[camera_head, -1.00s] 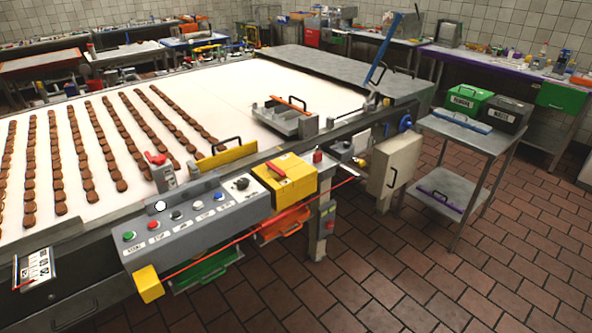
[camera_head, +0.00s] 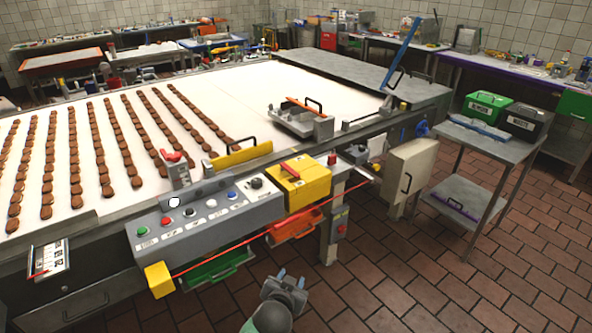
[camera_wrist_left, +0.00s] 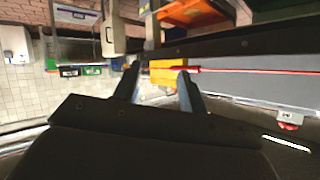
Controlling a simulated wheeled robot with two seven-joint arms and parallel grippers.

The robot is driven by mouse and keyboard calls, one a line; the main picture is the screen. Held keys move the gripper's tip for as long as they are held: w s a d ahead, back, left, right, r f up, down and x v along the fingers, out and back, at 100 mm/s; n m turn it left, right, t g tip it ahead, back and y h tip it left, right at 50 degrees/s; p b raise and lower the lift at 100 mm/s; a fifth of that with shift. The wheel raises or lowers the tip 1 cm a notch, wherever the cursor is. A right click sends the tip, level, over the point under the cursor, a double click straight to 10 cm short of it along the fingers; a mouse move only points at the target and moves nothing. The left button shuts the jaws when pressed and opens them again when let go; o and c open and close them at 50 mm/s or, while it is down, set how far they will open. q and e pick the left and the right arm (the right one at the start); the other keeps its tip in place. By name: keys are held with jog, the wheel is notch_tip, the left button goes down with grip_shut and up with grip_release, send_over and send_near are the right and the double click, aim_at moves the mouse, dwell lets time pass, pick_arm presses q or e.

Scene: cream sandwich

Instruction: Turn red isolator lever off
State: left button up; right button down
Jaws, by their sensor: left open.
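A red lever (camera_head: 289,170) sits on top of a yellow box (camera_head: 304,188) at the right end of the grey control panel (camera_head: 210,214). My left gripper (camera_head: 290,278) is at the bottom of the head view, in front of and below the panel, apart from both levers. In the left wrist view its fingers (camera_wrist_left: 158,82) are spread and empty, with a yellow block (camera_wrist_left: 168,65) beyond them. My right gripper is not in view.
A red cord (camera_head: 235,246) runs along the panel's front. Orange (camera_head: 295,227) and green (camera_head: 217,267) bins hang beneath. A yellow corner block (camera_head: 159,280) juts out at the left. The conveyor (camera_head: 235,105) carries rows of biscuits. The tiled floor at right is clear up to the trolley (camera_head: 483,139).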

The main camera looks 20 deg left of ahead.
pick_arm(q)
jog(key=w+d+r+m+t+h, duration=0.75)
jog(key=w+d+r, duration=0.45)
jog(key=w+r, duration=0.3)
jog(key=w+d+r+m+g+h, duration=0.2)
jog(key=w+d+m+g+h, duration=0.4)
jog(key=d+m+g+h, duration=0.75)
jog(key=m+g+y, duration=0.2)
jog(key=g+y, duration=0.5)
jog(key=y, duration=1.3)
send_near(296, 174)
jog(key=shift+s+d, duration=0.1)
jog(key=shift+d, duration=0.05)
jog(key=shift+f, duration=0.35)
notch_tip(296, 174, down, 5)
jog(key=p, duration=0.2)
jog(key=shift+f+p, duration=0.1)
jog(key=shift+p, duration=0.3)
jog(key=shift+f, duration=0.95)
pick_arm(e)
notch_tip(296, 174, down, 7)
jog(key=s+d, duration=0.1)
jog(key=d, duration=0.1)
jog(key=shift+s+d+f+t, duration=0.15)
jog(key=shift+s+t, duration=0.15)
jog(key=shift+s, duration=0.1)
